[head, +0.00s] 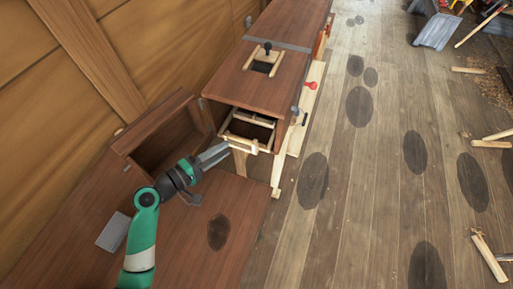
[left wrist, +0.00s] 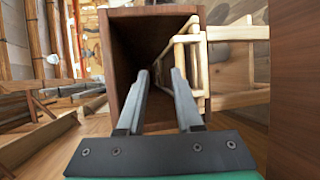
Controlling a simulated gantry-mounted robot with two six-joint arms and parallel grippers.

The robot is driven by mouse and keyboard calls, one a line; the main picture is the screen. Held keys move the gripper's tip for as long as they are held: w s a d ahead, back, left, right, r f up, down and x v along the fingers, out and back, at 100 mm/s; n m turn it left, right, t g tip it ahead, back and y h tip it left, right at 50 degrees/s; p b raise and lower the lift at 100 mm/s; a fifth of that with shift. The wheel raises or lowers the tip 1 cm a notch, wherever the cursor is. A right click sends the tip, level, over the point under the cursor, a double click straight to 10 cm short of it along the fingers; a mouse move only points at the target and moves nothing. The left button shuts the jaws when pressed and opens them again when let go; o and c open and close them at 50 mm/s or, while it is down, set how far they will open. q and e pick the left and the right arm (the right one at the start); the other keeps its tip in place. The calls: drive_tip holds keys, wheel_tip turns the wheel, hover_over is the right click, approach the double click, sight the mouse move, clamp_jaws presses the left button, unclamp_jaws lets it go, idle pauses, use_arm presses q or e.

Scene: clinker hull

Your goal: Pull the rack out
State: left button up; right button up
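The rack (head: 240,142) is a pale wooden frame set in the open end of a brown wooden box, with its front bars at the mouth. In the left wrist view the rack (left wrist: 187,40) stands along the right side of the dark opening. My left gripper (head: 224,151) is just in front of the rack, at its left end. In the left wrist view my left gripper (left wrist: 159,74) is open. Its two fingers point into the opening with nothing seen between them, and the right finger is close to the rack. Whether they touch is unclear. My right gripper is not in view.
The brown box (head: 227,83) runs back along the wall and carries a pale frame with a black knob (head: 267,47). A second open compartment (head: 165,142) is to the left. A brown wooden surface (head: 245,200) lies below the rack. The plank floor at right is mostly open.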

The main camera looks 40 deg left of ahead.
sight(241, 138)
use_arm(q)
wheel_tip(241, 138, down, 4)
drive_tip(key=s+a, duration=0.1)
drive_tip(key=s, duration=0.1)
drive_tip(key=shift+n+y, duration=0.4)
drive_tip(key=w+b, duration=0.1)
drive_tip(key=w, duration=0.2)
drive_tip(key=w+f, duration=0.1)
drive_tip(key=w, duration=0.3)
drive_tip(key=w+b, duration=0.1)
drive_tip(key=w, duration=0.3)
drive_tip(key=shift+w+d+f+b, duration=0.1)
drive_tip(key=shift+w+f+b, duration=0.05)
drive_tip(key=shift+w+b, duration=0.15)
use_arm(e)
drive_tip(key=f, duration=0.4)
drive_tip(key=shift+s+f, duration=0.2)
use_arm(q)
clamp_jaws()
